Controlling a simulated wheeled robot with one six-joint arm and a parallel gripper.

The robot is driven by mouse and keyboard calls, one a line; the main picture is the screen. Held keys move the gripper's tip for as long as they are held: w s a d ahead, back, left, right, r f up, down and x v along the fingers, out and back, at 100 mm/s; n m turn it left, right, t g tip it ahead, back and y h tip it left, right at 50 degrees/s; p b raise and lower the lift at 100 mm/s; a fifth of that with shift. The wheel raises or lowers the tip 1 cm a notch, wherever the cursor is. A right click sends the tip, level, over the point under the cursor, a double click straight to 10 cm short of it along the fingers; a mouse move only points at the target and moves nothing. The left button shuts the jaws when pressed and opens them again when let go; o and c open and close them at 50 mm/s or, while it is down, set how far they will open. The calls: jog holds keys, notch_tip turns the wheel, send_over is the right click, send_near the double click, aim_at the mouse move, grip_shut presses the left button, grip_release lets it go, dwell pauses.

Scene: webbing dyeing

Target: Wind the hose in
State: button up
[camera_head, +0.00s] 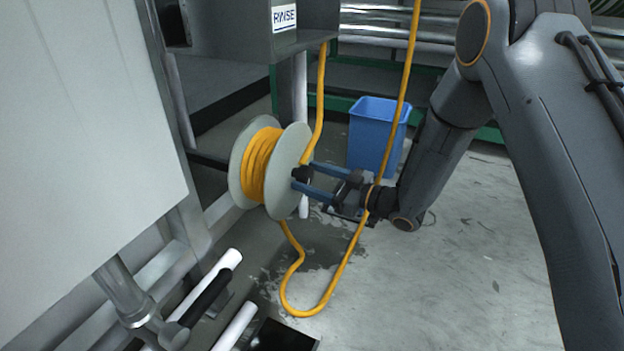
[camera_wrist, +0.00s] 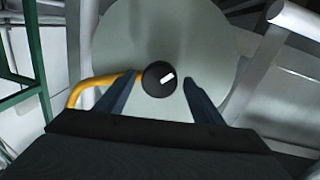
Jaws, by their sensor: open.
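A hose reel (camera_head: 287,165) with pale round flanges is mounted beside the machine, with several turns of yellow hose (camera_head: 258,163) wound on it. A loop of the hose hangs below the reel to the floor and rises again behind my gripper. Another length runs up under the RINSE box. My gripper (camera_head: 299,180) is open at the reel's near face. In the wrist view its two fingers (camera_wrist: 158,88) stand on either side of a round black knob (camera_wrist: 158,79) with a white mark on the flange (camera_wrist: 195,40). I cannot tell whether they touch the knob.
A blue bin (camera_head: 374,135) stands on the floor behind my gripper. The RINSE box (camera_head: 285,30) hangs above the reel. A large pale panel (camera_head: 80,130) fills the left, with pipes (camera_head: 205,285) low in front. The floor at right is clear.

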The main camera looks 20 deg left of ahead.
jog(key=c, duration=1)
jog(key=shift+c, duration=0.2)
jog(key=shift+r+m+p, duration=0.1)
jog(key=shift+m+p, duration=0.2)
jog(key=shift+p, duration=0.2)
jog(key=m+p, duration=0.2)
jog(key=p, duration=0.1)
jog(key=shift+s+r+m+p, duration=0.1)
jog(key=shift+r+m+p, duration=0.05)
jog(key=shift+m+p, duration=0.2)
jog(key=m+p, duration=0.4)
jog(key=m, duration=0.1)
jog(key=shift+h+p, duration=0.3)
jog(key=shift+p, duration=0.1)
jog(key=m+p, duration=0.1)
jog(key=m, duration=0.1)
jog(key=m+p, duration=0.1)
jog(key=m, duration=0.1)
jog(key=m+g, duration=0.1)
jog(key=m, duration=0.1)
jog(key=shift+w+p, duration=0.25)
jog(key=shift+p, duration=0.15)
jog(key=m, duration=0.3)
jog(key=shift+f+g+p, duration=0.2)
jog(key=shift+g+p, duration=0.1)
jog(key=shift+w+m, duration=0.1)
jog(key=shift+m, duration=1.45)
